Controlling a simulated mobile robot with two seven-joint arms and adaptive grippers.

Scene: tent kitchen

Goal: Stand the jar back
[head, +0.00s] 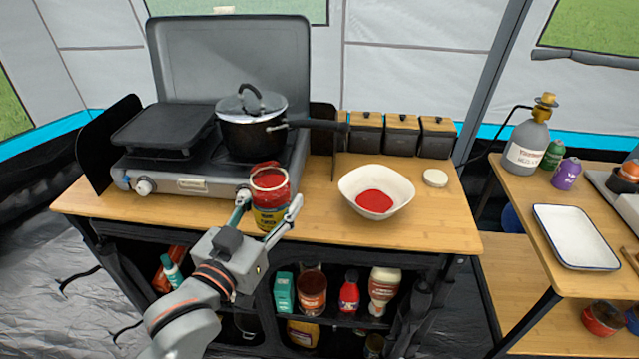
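The jar (271,213) is open, with red contents at its mouth and a yellow and blue label. It is about upright at the front of the wooden counter, left of the bowl. I cannot tell if its base rests on the wood. My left gripper (269,205) reaches it from the front, with one finger on each side. The frame does not show whether the fingers press on the glass. A white bowl (399,186) with red sauce (375,201) in it stands to the right. A pale round lid (435,178) lies on the counter further right. My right gripper is not in view.
A stove (190,185) with a griddle and a black pot (252,135) stands behind the jar; the pot's handle points right. Several dark boxes (401,137) line the counter's back. Wood is clear between jar and bowl. A side table (520,190) holds a white tray (575,262).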

